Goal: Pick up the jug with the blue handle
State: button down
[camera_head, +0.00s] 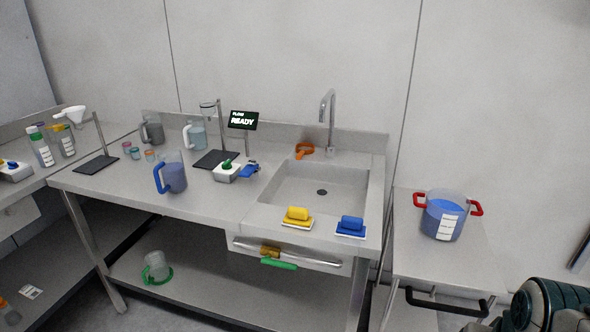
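The jug with the blue handle (175,178) stands upright on the steel bench, left of the sink and near the bench's front edge. It is a clear jug that looks blue-grey inside, and its blue handle is on the left side. Nothing covers it. My gripper is not in view; dark green and black parts at the bottom right corner look like my own arm, and they are far from the jug.
A grey-handled jug (154,132) and a white-handled jug (198,136) stand behind. A white box with a green knob (226,173) is to the right. A red-handled pot (442,218) sits on a side table. A green-handled jug (156,264) is on the lower shelf.

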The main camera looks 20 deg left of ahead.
aim_at(171, 165)
jog(key=u, duration=1.85)
jog(key=i, duration=1.75)
jog(key=z, duration=0.4)
